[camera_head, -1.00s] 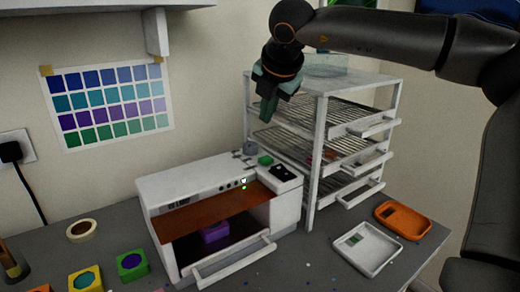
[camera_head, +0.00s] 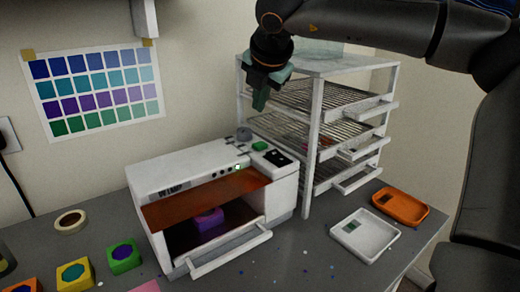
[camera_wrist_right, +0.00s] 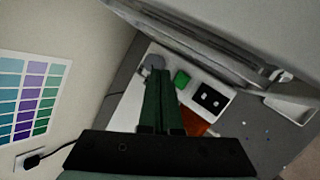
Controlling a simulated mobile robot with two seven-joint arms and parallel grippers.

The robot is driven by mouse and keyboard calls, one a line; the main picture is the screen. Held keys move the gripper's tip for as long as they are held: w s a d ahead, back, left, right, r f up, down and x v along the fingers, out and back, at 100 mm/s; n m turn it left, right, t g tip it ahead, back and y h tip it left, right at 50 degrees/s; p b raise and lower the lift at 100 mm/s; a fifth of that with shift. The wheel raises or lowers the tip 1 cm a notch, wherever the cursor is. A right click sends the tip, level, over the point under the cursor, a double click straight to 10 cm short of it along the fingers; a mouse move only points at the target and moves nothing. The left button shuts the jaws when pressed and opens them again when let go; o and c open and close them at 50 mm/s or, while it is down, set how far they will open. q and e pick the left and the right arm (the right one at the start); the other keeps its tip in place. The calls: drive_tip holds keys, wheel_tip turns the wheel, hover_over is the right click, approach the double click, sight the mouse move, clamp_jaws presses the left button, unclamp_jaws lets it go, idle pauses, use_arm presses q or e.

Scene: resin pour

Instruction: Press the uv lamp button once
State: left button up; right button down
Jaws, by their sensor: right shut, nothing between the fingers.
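The uv lamp (camera_head: 180,167) is a white box with an orange tinted front window (camera_head: 205,205), standing on the bench. A green button (camera_head: 260,146) sits on its top at the right, beside a dark panel (camera_head: 278,158) and a grey knob (camera_head: 244,134). The button also shows in the wrist view (camera_wrist_right: 181,79), just right of the fingertips. My right gripper (camera_head: 259,104) is shut and empty, pointing down above the button, apart from it. A purple mold (camera_head: 208,218) is inside the lamp. My left gripper is out of view.
A white rack (camera_head: 316,130) with wire shelves stands close at the right of the lamp. A white tray (camera_head: 377,232) and an orange tray (camera_head: 412,208) lie at the front right. Tape (camera_head: 70,221) and colored molds (camera_head: 123,256) are at the left.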

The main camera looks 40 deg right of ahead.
drive_tip(key=b, duration=0.3)
hover_over(259, 146)
wheel_tip(259, 146, down, 5)
drive_tip(key=shift+d+r, duration=0.1)
drive_tip(key=shift+r, duration=0.05)
drive_tip(key=shift+f+b, duration=0.35)
drive_tip(key=shift+f, duration=0.25)
drive_tip(key=shift+f+b, duration=0.1)
drive_tip(key=shift+b, duration=0.25)
idle(0.7)
